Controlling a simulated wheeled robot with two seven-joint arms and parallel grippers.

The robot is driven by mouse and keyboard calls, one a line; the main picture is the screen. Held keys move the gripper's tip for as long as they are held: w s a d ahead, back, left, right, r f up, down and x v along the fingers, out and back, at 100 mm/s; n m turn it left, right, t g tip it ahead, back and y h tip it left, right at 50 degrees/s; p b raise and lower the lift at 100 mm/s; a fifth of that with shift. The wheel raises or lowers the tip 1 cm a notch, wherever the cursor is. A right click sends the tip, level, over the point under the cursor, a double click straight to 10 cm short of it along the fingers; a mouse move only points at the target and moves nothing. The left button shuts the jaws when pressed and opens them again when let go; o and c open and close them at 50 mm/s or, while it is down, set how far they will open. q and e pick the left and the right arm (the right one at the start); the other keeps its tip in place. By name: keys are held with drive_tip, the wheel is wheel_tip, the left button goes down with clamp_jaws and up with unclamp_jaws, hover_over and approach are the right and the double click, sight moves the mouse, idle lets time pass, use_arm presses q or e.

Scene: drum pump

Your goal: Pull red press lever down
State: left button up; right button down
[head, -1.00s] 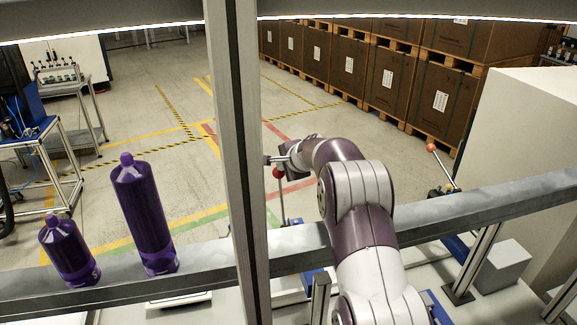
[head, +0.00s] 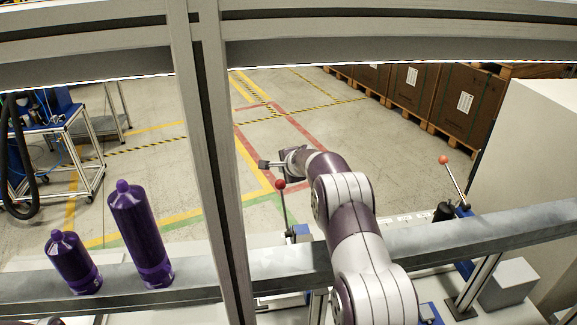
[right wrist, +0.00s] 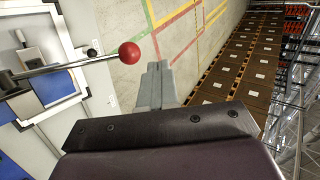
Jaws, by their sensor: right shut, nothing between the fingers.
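A press lever with a red ball knob (head: 281,185) on a thin metal rod stands up beyond the grey beam in the head view. In the right wrist view its red knob (right wrist: 130,53) is just left of my right fingertips, with the rod running left to a blue and metal press (right wrist: 55,85). My right gripper (head: 264,164) is shut and empty, just above and left of the knob in the head view. A gap shows between fingers and knob in both views. A second red-knobbed lever (head: 444,160) leans at the right. My left gripper is out of view.
A grey horizontal beam (head: 430,243) and an upright aluminium post (head: 212,150) stand in front of the levers. Two purple bottles, one tall (head: 138,235) and one short (head: 72,262), stand on the beam's left. A white cabinet (head: 530,150) is at the right.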

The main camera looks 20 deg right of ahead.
drive_tip(key=shift+d, duration=0.15)
drive_tip(key=b+v, duration=0.6)
drive_tip(key=v, duration=0.6)
drive_tip(key=shift+s+r, duration=0.15)
drive_tip(key=shift+s, duration=0.1)
